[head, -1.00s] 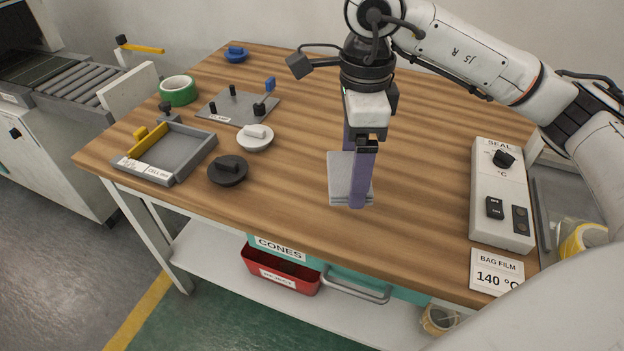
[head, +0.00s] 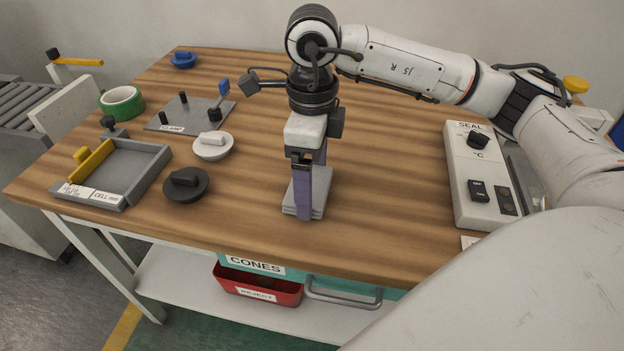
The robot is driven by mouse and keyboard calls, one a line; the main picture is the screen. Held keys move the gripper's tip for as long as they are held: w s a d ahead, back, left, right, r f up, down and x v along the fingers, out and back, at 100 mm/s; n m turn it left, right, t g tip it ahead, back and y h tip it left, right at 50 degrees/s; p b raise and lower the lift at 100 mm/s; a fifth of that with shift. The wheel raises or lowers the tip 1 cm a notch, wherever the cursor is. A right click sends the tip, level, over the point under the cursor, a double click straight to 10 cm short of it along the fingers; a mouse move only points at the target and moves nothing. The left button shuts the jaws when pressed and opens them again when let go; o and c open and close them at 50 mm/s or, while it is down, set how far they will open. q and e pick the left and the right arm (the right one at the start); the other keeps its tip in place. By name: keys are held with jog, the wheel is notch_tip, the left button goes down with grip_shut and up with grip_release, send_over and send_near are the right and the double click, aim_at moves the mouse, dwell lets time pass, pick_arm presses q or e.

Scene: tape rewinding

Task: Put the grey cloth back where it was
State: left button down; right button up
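The grey cloth (head: 320,198) is a folded, layered pad on the wooden table (head: 385,190), near the front edge at centre. My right gripper (head: 310,192) points straight down at it. One purple finger stands in front of the cloth and hides part of it. The other finger is behind, mostly hidden by the front finger and the cloth. The fingers are apart with the cloth between them; whether they press on it I cannot tell. My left gripper is not in view.
At left are a grey tray (head: 148,178), a black knob piece (head: 186,185), a white one (head: 212,147), a clamp plate (head: 185,120), green tape (head: 121,103) and a blue piece (head: 183,60). A SEAL control box (head: 475,180) stands at right. Table around the cloth is clear.

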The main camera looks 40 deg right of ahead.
jog(key=shift+f, duration=0.35)
jog(key=shift+r, duration=0.1)
jog(key=o, duration=0.9)
jog(key=shift+r, duration=0.3)
notch_tip(320, 180, up, 12)
jog(key=shift+f+p, duration=0.25)
jog(key=shift+p, duration=0.85)
jog(key=shift+f, duration=0.1)
